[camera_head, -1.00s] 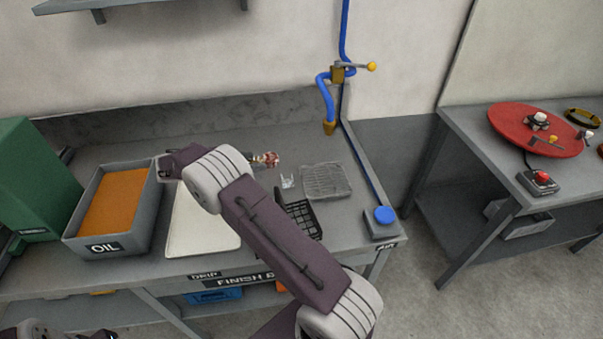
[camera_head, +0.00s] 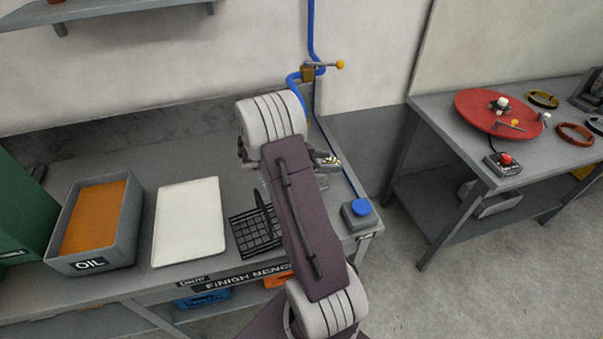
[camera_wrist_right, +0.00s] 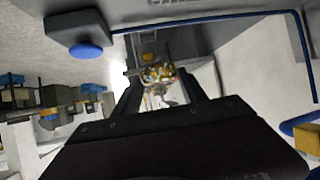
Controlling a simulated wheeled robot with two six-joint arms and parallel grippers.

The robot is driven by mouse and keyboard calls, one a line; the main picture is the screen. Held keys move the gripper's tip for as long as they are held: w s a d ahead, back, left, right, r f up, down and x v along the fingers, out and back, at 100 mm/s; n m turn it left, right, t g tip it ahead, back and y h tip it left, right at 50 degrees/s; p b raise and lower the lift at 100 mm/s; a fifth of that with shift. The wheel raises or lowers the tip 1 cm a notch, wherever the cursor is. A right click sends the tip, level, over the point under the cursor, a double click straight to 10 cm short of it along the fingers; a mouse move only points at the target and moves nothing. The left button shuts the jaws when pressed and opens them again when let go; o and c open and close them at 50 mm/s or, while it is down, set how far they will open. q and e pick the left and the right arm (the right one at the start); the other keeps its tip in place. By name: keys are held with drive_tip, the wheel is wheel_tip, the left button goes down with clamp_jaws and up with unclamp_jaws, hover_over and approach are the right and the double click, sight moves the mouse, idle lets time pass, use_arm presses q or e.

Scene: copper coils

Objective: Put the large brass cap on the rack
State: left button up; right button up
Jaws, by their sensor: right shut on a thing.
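My right gripper (camera_head: 326,159) is shut on a small shiny brass-coloured piece (camera_head: 334,162), which looks like the brass cap; its size is hard to judge. In the right wrist view the mottled gold and white piece (camera_wrist_right: 157,74) sits between the two dark fingers. In the head view it is above the right end of the bench, behind my right arm and near the blue-buttoned box. A black wire rack (camera_head: 246,234) lies on the bench left of my forearm, partly hidden by it. My left gripper is out of view.
A grey oil tray (camera_head: 131,232) and a white mat (camera_head: 189,222) are on the bench to the left. The blue-buttoned box (camera_head: 357,222) stands at the bench's right corner and also shows in the wrist view (camera_wrist_right: 74,32). A blue hose (camera_head: 311,35) runs down the wall.

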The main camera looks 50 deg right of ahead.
drive_tip(key=w+f, duration=0.2)
drive_tip(key=w, duration=0.1)
drive_tip(key=w+a+f+p, duration=0.1)
drive_tip(key=w+f, duration=0.1)
drive_tip(key=w, duration=0.1)
drive_tip(key=w+f, duration=0.2)
drive_tip(key=w, duration=0.2)
drive_tip(key=shift+w+a+p, duration=0.1)
drive_tip(key=shift+a+p, duration=0.15)
drive_tip(key=shift+p, duration=0.15)
wheel_tip(320, 180, down, 4)
drive_tip(key=shift+r+p, duration=0.1)
drive_tip(key=shift+p, duration=0.3)
drive_tip(key=shift+f, duration=0.2)
drive_tip(key=shift+f+b, duration=0.15)
drive_tip(key=shift+b, duration=0.2)
drive_tip(key=o, duration=1.4)
